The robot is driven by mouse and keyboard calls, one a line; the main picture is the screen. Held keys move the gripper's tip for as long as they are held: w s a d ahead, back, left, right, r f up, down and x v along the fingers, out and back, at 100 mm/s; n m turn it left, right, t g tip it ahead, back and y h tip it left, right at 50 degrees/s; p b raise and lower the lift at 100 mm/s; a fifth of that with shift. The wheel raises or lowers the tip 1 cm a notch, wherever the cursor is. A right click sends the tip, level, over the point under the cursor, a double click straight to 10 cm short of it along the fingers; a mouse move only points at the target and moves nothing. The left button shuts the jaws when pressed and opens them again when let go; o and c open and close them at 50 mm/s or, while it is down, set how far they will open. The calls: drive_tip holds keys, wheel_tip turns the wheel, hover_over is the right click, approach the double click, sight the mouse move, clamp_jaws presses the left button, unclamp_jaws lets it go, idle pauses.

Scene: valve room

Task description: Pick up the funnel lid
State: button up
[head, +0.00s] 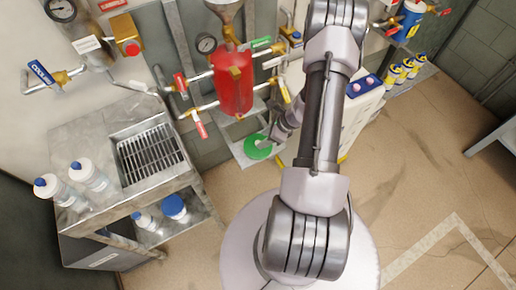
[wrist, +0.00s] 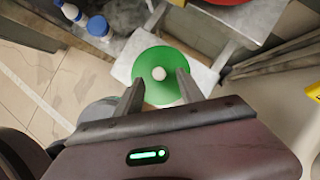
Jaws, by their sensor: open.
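The funnel lid is a green disc with a small pale knob in its middle. In the wrist view the lid (wrist: 150,66) lies on a light grey shelf, partly between and beyond my two fingers. In the head view the green lid (head: 258,147) sits on the shelf below the red tank, partly beside my wrist. My gripper (wrist: 159,80) is open, with one finger on each side of the lid's near part and the knob just beyond the fingertips. I cannot tell whether the fingers touch the lid. In the head view my arm hides the fingertips.
A red tank (head: 232,82) with a metal funnel (head: 222,4) above it and several valves stands over the shelf (head: 242,152). A steel cart (head: 95,130) with white bottles is at left. A white cabinet (head: 362,108) stands behind my arm.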

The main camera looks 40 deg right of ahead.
sight(258, 142)
drive_tip(key=x, duration=0.3)
drive_tip(key=shift+a+f+b, duration=0.15)
drive_tip(key=shift+a+b, duration=0.05)
drive_tip(key=shift+b, duration=0.2)
drive_tip(key=shift+c, duration=0.5)
clamp_jaws()
